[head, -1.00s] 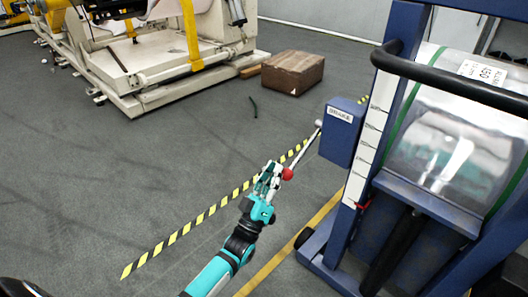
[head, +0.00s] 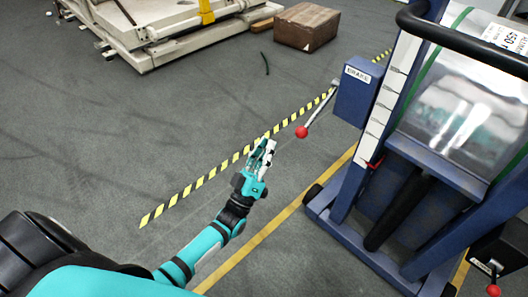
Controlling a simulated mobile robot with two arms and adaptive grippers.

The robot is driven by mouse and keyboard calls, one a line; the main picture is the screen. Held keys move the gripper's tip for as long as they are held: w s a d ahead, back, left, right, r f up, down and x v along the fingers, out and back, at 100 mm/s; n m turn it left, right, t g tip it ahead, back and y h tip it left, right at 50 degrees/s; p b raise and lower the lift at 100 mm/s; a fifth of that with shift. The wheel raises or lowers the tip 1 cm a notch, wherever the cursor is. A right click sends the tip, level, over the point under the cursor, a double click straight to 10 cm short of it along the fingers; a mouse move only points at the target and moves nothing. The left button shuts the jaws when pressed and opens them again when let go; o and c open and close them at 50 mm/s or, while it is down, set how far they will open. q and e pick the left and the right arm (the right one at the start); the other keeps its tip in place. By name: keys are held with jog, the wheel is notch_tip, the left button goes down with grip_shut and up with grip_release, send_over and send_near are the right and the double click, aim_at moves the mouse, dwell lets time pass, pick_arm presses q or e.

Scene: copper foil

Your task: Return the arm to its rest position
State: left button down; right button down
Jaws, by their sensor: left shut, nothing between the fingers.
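My left gripper (head: 265,150) is at the end of the teal arm that comes in from the lower left. It is shut and empty, above the grey floor. It is apart from the red ball knob (head: 302,132) of the brake lever, which lies up and to its right. The lever (head: 318,113) slants down and left from the blue box marked BRAKE (head: 357,91). My right gripper is not in view.
A blue frame (head: 388,105) holding a shiny metal roll (head: 465,110) stands at the right. Another red knob (head: 493,290) shows at the lower right. A brown box (head: 307,27) and a pale machine (head: 150,35) stand at the back. Floor at left is clear.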

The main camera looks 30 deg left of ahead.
pick_arm(q)
jog(key=shift+v, duration=0.75)
